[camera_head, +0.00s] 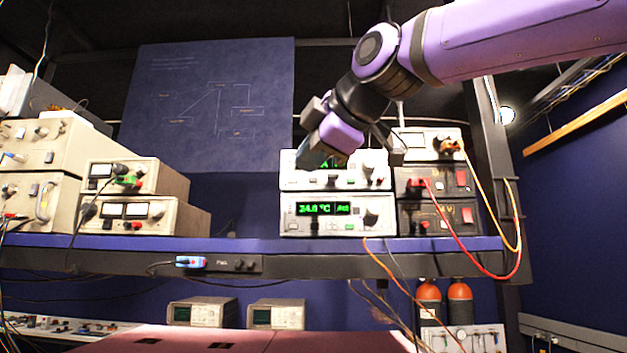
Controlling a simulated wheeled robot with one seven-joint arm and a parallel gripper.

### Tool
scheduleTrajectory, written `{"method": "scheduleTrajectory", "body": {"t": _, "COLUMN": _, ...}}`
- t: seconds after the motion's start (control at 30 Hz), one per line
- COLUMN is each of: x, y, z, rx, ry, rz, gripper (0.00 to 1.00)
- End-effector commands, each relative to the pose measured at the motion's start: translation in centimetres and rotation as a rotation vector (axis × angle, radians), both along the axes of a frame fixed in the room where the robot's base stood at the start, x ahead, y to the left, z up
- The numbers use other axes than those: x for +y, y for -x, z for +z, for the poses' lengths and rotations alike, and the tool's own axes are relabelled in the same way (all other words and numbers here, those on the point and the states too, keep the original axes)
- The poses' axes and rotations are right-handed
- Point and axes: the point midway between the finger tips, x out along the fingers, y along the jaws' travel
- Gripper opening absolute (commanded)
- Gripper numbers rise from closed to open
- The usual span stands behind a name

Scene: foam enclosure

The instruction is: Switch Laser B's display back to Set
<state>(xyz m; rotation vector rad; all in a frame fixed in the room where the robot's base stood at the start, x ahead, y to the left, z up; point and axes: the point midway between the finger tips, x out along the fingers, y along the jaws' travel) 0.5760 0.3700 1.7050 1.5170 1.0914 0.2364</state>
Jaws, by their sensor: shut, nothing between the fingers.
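Two white controllers with green displays are stacked on the shelf. The lower controller (290,226) has a lit display (323,208) that seems to read 24.0 °C with "Act" beside it. A dark knob (370,219) is at its right. The upper controller (290,180) has a knob and small buttons at its right; my gripper hides most of its display. I cannot read which one is Laser B. My gripper (314,160) is shut and empty, in front of the upper controller's left part. I cannot tell whether it touches the panel.
Dark power supplies (411,183) with red and orange cables stand just right of the controllers. Beige instruments (140,215) fill the shelf's left side. The shelf edge (330,264) runs below, with cables hanging from it. The shelf between the instruments and controllers is mostly clear.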

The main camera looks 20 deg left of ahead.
Motion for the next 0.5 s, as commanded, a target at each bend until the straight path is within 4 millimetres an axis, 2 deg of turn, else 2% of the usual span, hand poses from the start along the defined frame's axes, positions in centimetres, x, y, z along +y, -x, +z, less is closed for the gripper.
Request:
{"method": "scheduleTrajectory", "body": {"t": 0.2, "x": 0.7, "y": -2.9, "z": 0.0, "rx": 0.000, "ry": 0.000, "rz": -0.002, "gripper": 0.00}}
{"method": "scheduleTrajectory", "body": {"t": 0.5, "x": 1.4, "y": -5.9, "z": 0.0, "rx": 0.000, "ry": 0.000, "rz": -0.002, "gripper": 0.00}}
